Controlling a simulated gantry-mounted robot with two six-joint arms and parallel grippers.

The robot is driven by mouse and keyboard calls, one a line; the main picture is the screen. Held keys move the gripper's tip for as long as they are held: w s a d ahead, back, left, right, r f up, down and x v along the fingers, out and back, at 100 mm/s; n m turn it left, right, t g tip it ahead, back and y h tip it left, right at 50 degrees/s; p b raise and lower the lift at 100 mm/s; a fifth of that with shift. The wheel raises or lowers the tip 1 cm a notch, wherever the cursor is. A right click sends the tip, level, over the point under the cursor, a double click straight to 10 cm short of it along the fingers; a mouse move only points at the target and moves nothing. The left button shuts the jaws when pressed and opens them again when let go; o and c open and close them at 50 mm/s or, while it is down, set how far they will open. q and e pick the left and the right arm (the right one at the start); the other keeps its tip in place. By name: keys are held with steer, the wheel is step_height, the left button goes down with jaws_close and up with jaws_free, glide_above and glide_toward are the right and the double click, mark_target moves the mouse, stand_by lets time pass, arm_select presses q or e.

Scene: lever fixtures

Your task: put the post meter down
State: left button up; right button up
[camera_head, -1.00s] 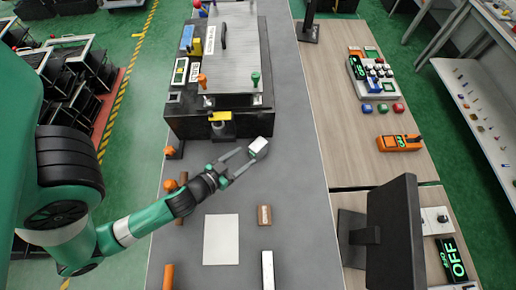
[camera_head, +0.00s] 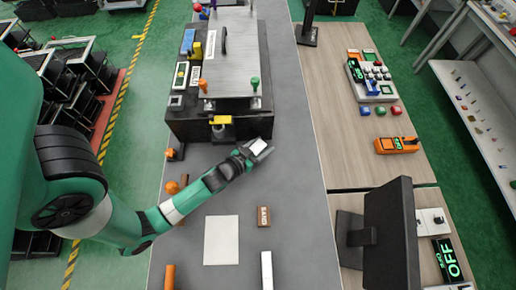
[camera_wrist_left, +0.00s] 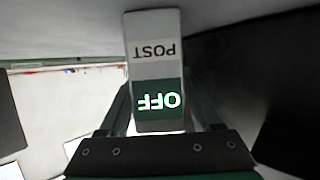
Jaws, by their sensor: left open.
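The post meter is a small white box (camera_head: 259,147) on the grey table, just off the near right corner of the black fixture. In the left wrist view the post meter (camera_wrist_left: 155,70) shows a POST label and a green OFF display, both upside down. My left gripper (camera_head: 248,153) reaches it from the lower left. Its fingers are open, one on each side of the box, and I cannot tell whether they touch it. The gripper hides part of the meter in the head view. My right gripper is not in view.
The black fixture (camera_head: 190,128) with levers stands beyond the gripper. A white sheet (camera_head: 221,240), a brown SAND block (camera_head: 263,216) and a white bar (camera_head: 267,270) lie nearer. A dark monitor (camera_head: 395,235) stands at right. Bare table lies right of the meter.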

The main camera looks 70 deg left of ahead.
arm_select(q)
steer(key=shift+w+a+f, duration=0.15)
steer(key=shift+w, duration=0.1)
jaws_close()
stand_by(0.3)
step_height(320, 180, up, 18)
steer(key=p, duration=0.6)
steer(key=shift+p, duration=0.4)
